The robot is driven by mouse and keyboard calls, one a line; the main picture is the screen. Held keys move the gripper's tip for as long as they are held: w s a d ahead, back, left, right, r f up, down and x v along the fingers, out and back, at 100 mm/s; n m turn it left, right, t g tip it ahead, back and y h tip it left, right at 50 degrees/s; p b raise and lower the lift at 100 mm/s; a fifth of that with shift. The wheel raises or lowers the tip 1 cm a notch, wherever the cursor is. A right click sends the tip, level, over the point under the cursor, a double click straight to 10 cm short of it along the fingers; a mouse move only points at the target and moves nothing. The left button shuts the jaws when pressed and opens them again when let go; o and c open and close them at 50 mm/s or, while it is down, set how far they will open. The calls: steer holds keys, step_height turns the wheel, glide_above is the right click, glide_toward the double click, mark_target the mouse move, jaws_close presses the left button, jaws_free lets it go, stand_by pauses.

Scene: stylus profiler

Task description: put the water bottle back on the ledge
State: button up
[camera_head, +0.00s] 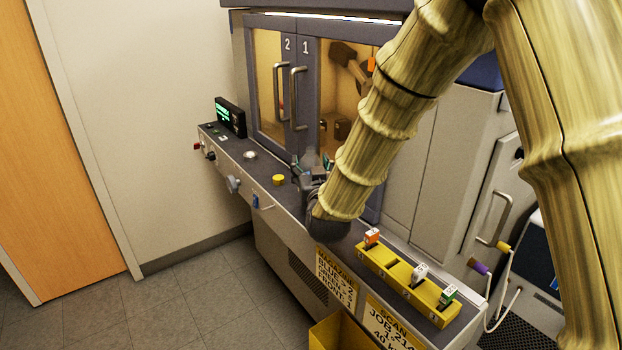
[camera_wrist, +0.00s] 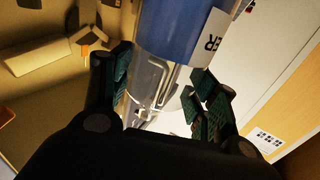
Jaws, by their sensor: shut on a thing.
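The water bottle (camera_wrist: 180,28) is clear with a blue band and a white label with dark letters. My gripper (camera_wrist: 165,88) is shut on it, with one pad on each side of its clear part. In the head view my gripper (camera_head: 314,176) is at the machine front, above or beside the ledge (camera_head: 266,167). A greyish clear shape between the fingers there seems to be the bottle (camera_head: 311,157); my arm hides much around it. I cannot tell whether the bottle touches the ledge.
A yellow button (camera_head: 278,179), a round silver knob (camera_head: 250,155) and a small display (camera_head: 230,117) are on the ledge left of my gripper. A yellow rack (camera_head: 389,275) with several small blocks is to the right. Cabinet doors with handles (camera_head: 296,98) stand behind.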

steer(key=shift+f, duration=1.7)
steer(key=shift+f, duration=0.1)
steer(key=o, duration=1.6)
steer(key=shift+s+f, duration=0.1)
steer(key=shift+s, duration=0.1)
steer(key=s, duration=0.4)
steer(key=s+d, duration=0.1)
steer(key=s, duration=0.2)
steer(key=s+b, duration=0.1)
steer(key=s, duration=0.3)
steer(key=shift+s+d+r, duration=0.2)
steer(key=shift+s+d, duration=0.15)
steer(key=shift+d, duration=0.05)
